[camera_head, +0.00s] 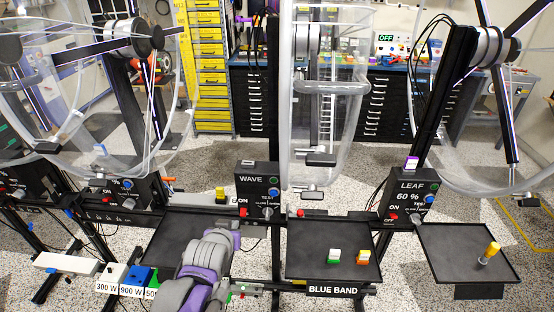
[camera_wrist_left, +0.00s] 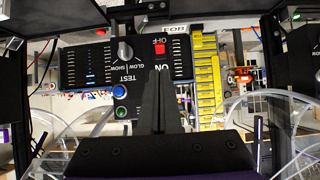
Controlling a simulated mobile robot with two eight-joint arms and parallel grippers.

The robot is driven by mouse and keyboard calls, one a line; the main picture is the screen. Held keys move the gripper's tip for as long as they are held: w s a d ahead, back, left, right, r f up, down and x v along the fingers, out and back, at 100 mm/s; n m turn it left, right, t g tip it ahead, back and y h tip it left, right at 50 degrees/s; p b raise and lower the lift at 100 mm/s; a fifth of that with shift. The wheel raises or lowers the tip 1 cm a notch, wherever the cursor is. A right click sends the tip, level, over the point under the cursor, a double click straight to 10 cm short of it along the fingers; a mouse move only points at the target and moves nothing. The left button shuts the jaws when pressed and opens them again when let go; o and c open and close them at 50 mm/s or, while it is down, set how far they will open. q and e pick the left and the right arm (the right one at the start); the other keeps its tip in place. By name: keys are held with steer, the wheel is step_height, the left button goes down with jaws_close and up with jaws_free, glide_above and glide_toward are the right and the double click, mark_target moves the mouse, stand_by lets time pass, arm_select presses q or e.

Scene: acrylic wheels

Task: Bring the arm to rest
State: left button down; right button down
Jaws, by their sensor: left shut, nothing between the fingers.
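My left gripper (camera_head: 224,234) shows at the end of my purple and grey arm, which comes in from the bottom of the head view. It is over the dark tray left of the WAVE control box (camera_head: 258,190). In the left wrist view my gripper's dark fingers (camera_wrist_left: 160,100) are together with nothing between them. A black control box (camera_wrist_left: 125,65) with a red switch, a knob and blue and green buttons appears upside down beyond them. I cannot tell the distance between it and the fingers. My right gripper is not in view.
Clear acrylic wheels (camera_head: 328,100) stand behind the boxes. The LEAF box (camera_head: 408,195) stands on the right. Weight blocks (camera_head: 112,276) lie at lower left.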

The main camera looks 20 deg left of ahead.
arm_select(q)
steer(key=s+d+f+m+g+h, duration=0.1)
steer(key=s+d+f+g, duration=0.1)
steer(key=s, duration=0.7)
steer(key=s+d+f+m+g+h, duration=0.1)
steer(key=s+d+f+g, duration=0.2)
steer(key=s, duration=0.7)
steer(key=d+f, duration=0.2)
steer(key=d, duration=0.2)
steer(key=shift+d+m, duration=0.2)
steer(key=shift+m, duration=0.1)
